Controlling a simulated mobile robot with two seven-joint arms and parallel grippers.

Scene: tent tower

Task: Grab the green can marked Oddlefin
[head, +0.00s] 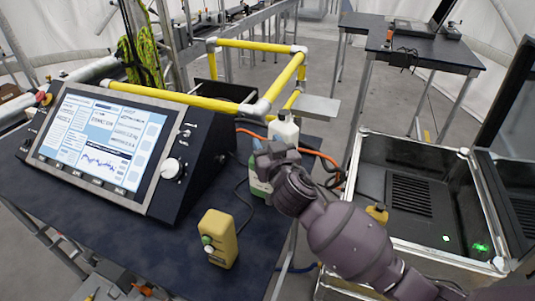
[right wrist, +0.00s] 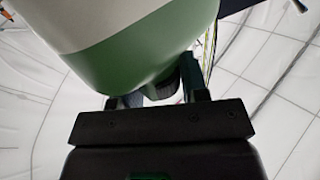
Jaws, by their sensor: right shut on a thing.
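A green and cream can (right wrist: 135,50) fills the top of the right wrist view, tilted and very near. In the head view its green lower part (head: 258,186) shows just left of my right gripper (head: 268,160), at the right edge of the dark table. My right gripper is shut on this can; the two fingers (right wrist: 165,90) reach up to it in the right wrist view. No marking on the can can be read. My right wrist and forearm hide part of it. My left gripper is out of view.
A control console (head: 100,143) and a yellow button box (head: 218,238) are on the dark table (head: 165,240). An open metal-framed bin (head: 358,170) stands at the right. Orange and black cables run nearby.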

